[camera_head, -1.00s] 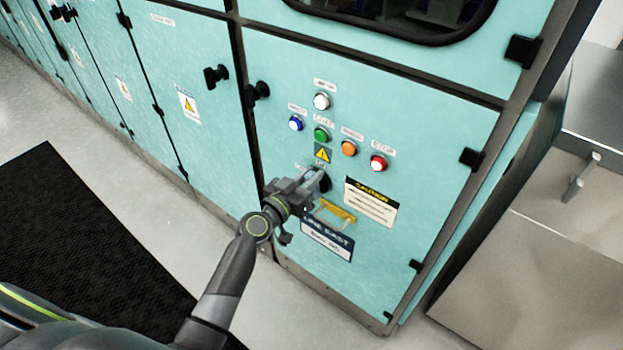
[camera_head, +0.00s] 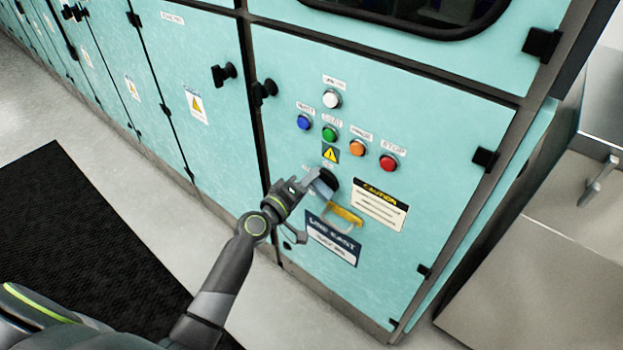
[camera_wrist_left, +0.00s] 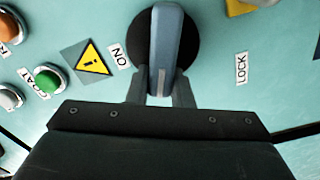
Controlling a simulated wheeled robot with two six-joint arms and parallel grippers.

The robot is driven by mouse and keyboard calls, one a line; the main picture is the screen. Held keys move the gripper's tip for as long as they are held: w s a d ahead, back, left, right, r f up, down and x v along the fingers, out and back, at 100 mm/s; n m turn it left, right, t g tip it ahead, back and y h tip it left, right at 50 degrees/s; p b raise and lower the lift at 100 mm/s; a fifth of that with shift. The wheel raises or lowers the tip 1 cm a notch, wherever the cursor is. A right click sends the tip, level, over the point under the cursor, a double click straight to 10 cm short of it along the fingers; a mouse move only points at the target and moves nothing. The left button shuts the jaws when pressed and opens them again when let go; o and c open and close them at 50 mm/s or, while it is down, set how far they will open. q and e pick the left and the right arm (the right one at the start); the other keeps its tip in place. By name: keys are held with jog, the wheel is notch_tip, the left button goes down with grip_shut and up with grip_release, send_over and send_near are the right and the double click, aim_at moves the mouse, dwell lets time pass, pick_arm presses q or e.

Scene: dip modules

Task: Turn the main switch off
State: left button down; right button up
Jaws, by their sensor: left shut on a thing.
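The main switch has a blue-grey lever (camera_wrist_left: 167,45) on a round black base (camera_wrist_left: 142,45). In the wrist view the lever lies across the line from the ON label (camera_wrist_left: 120,57) to the LOCK label (camera_wrist_left: 241,69). My left gripper (camera_head: 318,186) is at the switch on the teal cabinet door, and its fingers (camera_wrist_left: 160,92) are closed on the lever's near end. In the head view the gripper partly hides the lever. My right gripper is not in view.
Above the switch are a yellow warning triangle (camera_head: 330,153) and white (camera_head: 331,99), blue (camera_head: 304,122), green (camera_head: 329,133), orange (camera_head: 357,147) and red (camera_head: 388,162) buttons. A yellow bracket (camera_head: 347,215) projects just below the switch. A black mat (camera_head: 75,230) lies on the floor at left.

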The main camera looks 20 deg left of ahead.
pick_arm(q)
jog(key=n, duration=0.3)
jog(key=shift+a+f, duration=0.1)
jog(key=shift+f, duration=0.3)
jog(key=shift+f+n, duration=0.2)
jog(key=shift+n, duration=0.5)
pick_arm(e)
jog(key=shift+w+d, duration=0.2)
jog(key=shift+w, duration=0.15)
pick_arm(q)
jog(key=shift+n, duration=0.3)
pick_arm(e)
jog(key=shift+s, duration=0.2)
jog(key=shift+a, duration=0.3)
pick_arm(q)
jog(key=c, duration=1.3)
grip_release()
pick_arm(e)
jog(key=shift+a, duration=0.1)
